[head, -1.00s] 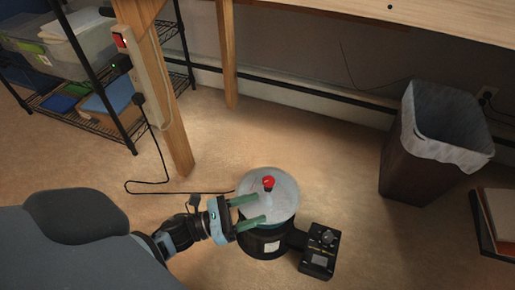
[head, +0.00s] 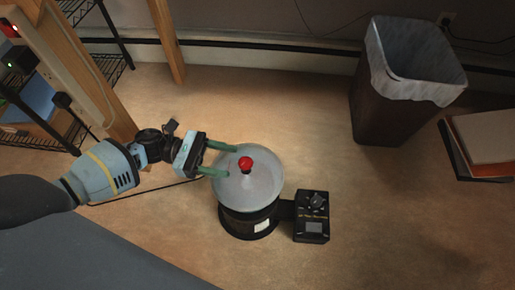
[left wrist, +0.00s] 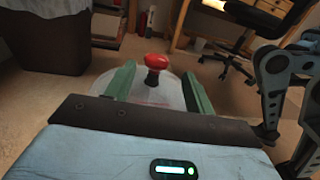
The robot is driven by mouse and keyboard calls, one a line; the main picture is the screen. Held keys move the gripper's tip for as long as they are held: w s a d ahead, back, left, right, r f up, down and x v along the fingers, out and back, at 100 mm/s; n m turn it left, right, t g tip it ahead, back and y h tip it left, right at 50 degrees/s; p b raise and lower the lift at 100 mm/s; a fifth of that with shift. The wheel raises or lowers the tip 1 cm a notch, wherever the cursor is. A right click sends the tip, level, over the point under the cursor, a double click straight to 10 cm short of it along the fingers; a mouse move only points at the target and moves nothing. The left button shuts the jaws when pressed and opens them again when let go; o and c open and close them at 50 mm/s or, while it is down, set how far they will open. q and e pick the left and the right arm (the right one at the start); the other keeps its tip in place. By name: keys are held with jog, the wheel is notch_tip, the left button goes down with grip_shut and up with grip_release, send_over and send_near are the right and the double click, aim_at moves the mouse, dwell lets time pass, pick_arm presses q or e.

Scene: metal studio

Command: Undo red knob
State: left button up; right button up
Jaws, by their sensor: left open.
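The red knob (head: 246,163) stands at the centre of the clear round lid (head: 262,190) on a black round machine (head: 236,222). In the left wrist view the red knob (left wrist: 156,60) sits on a dark stem, seen between and beyond the two green fingers. My left gripper (head: 232,161) is open, with its green fingers reaching over the left part of the lid. The fingertips are just left of the knob and do not close on it. The clear lid (left wrist: 170,88) also shows in the left wrist view. My right gripper is not in view.
A black control box (head: 312,228) with a dial is joined to the machine's right side. A lined waste bin (head: 385,110) stands at the back right, near stacked boards (head: 487,140). Wooden table legs (head: 167,45) and a wire shelf are at left. The floor between is clear.

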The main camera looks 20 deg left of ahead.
aim_at(246, 164)
pick_arm(q)
jog(key=shift+w, duration=0.4)
jog(key=shift+s+d, duration=0.1)
jog(key=shift+d, duration=0.1)
jog(key=d, duration=0.2)
jog(key=w+d+b, duration=0.1)
jog(key=d, duration=0.4)
jog(key=shift+w+d+b, duration=0.1)
jog(key=shift+w+b, duration=0.05)
jog(key=shift+b, duration=0.25)
jog(key=c, duration=1)
